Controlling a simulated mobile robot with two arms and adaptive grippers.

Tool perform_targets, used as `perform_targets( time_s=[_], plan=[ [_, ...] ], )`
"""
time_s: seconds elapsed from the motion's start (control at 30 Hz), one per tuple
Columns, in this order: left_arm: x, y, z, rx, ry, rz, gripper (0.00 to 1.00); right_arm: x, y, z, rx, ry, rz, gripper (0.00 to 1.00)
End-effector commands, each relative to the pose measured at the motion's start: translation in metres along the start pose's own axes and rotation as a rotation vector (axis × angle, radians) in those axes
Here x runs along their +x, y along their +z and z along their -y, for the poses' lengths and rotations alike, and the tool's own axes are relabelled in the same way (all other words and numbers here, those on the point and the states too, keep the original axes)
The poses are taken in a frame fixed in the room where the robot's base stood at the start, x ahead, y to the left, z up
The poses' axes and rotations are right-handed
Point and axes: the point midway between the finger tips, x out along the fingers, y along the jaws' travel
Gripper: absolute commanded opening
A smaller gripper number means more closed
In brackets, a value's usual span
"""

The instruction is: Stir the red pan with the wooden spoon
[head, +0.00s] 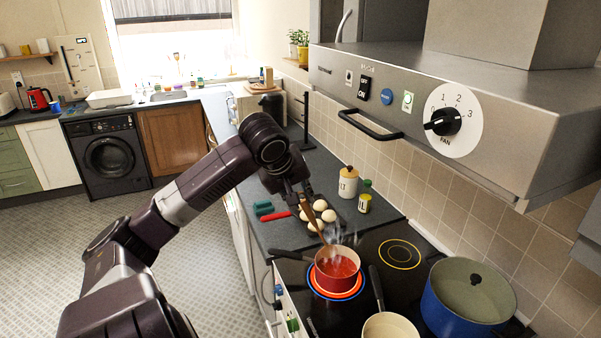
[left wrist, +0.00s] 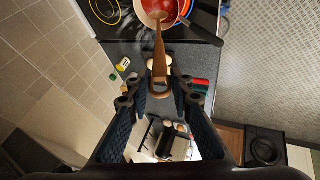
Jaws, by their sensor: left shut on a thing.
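The red pan (head: 337,268) sits on a glowing stove ring with red liquid in it and steam rising. It also shows at the top of the left wrist view (left wrist: 172,14). My left gripper (head: 298,192) is above and behind the pan, shut on the handle of the wooden spoon (head: 317,224). In the left wrist view the spoon (left wrist: 159,50) runs from between the fingertips (left wrist: 159,96) to the pan, with its lower end over or in the red liquid; the depth is hard to tell. My right gripper is not in view.
A cream pan (head: 390,326) and a large blue pot (head: 468,296) stand on the hob (head: 340,316). Several pale round items (head: 328,215), a white jar (head: 348,182) and a yellow-labelled jar (head: 364,203) are on the counter behind. The extractor hood (head: 490,120) overhangs at right.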

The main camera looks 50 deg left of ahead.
Motion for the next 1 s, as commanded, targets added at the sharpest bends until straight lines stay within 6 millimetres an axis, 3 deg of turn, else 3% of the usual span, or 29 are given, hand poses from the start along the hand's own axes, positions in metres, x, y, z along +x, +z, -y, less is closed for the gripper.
perform_targets(
  time_s=[0.3, 0.8, 1.0],
  plan=[
    [-0.001, -0.001, -0.001, 0.0, 0.001, -0.001, 0.0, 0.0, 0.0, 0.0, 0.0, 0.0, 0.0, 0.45],
    [-0.039, -0.02, -0.018, 0.001, 0.001, -0.002, 0.0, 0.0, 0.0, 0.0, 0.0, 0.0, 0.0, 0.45],
    [-0.042, -0.021, -0.019, 0.0, -0.001, 0.0, 0.0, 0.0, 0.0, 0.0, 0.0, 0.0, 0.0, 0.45]
  ],
)
